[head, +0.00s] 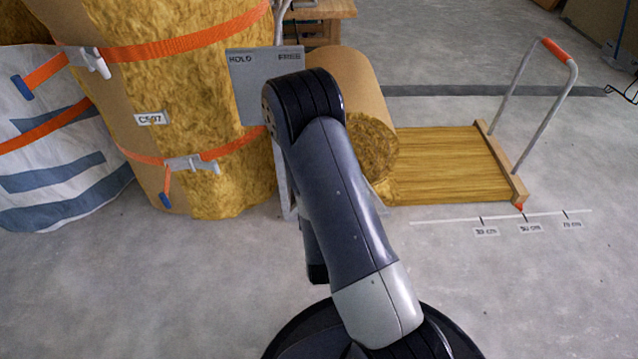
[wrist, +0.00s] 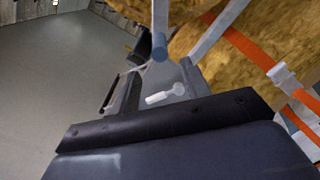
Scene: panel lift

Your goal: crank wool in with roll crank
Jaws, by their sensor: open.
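The wool roll (head: 345,80) stands in the head view behind my arm, with a tan back and a yellow wool end. A flat sheet of wool (head: 447,165) runs from it to the right, to a wooden bar (head: 503,165) with a tall grey handle and an orange grip. My arm hides the left side of the roll, and I cannot make out the roll crank in the head view. In the wrist view a pale lever (wrist: 165,95) shows on a grey body; I cannot tell whether it is the crank. My gripper (wrist: 165,122) is dark, open and empty; its fingertips are unclear.
A tall wool stack (head: 215,85) with orange straps and a white-blue bag (head: 50,150) stand at left. A grey HOLD sign (head: 255,75) is behind my arm. A floor scale (head: 500,217) lies in front of the wool bar. The floor at front right is clear.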

